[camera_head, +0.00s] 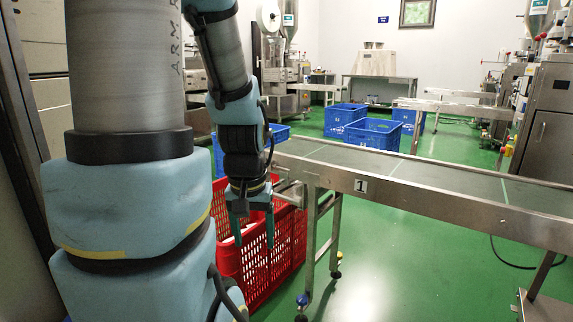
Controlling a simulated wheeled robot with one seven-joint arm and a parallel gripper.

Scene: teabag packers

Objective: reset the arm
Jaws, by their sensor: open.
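My gripper (253,232) hangs from my arm in the middle left of the head view, fingers pointing down. Its two fingers are apart and I see nothing held between them. In the picture it overlaps a red basket (285,262) standing near the floor; I cannot tell whether the fingertips are over its opening or in front of its wall. Something pale shows inside the basket, mostly hidden by the gripper. My upper arm fills the left side of the view.
A conveyor (400,180) with a "1" label runs from beside my gripper to the right edge. Blue crates (371,134) stand on the green floor behind it. Packing machines (548,115) stand at the right.

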